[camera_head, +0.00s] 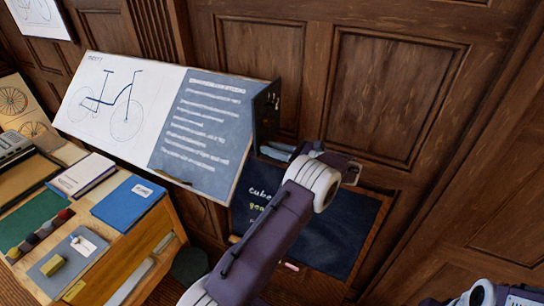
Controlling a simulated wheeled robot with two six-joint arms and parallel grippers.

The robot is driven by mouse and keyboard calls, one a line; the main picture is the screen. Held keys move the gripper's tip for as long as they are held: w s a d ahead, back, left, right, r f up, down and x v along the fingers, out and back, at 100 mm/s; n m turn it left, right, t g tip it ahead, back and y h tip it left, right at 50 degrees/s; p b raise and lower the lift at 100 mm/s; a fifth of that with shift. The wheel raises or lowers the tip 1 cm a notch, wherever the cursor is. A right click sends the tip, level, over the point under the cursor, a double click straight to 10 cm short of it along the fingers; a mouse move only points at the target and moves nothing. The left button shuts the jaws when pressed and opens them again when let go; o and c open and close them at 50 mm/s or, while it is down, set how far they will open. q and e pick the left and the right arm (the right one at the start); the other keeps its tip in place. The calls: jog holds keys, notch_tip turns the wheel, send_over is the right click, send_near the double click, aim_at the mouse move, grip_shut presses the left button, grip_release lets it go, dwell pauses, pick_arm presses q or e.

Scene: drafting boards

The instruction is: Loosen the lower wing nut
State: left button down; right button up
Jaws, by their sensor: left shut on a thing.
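The tilted drafting board (217,135) shows a bicycle drawing and a blue sheet of white writing. At its right edge stands a dark upright side plate (265,122). A small pale fitting (274,99) near the top of this plate may be a wing nut, but it is too small to be sure. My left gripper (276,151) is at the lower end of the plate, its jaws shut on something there. The lower wing nut itself is hidden by the jaws. Part of my right arm shows at the bottom right corner; its jaws are not visible.
A dark chalkboard (335,235) with coloured lettering stands below and behind my left arm. A wooden desk at the left holds a blue folder (128,202), a white book (80,174) and a green mat (33,220). Panelled wood walls (395,95) close off the back.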

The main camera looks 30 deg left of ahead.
pick_arm(q)
jog(key=shift+s+n+b, duration=0.1)
jog(key=shift+n+b, duration=4.3)
jog(key=shift+b, duration=0.2)
jog(key=c, duration=1.3)
grip_release()
jog(key=shift+a, duration=0.1)
jog(key=shift+c, duration=0.2)
jog(key=w+d+b, duration=0.1)
jog(key=d, duration=0.8)
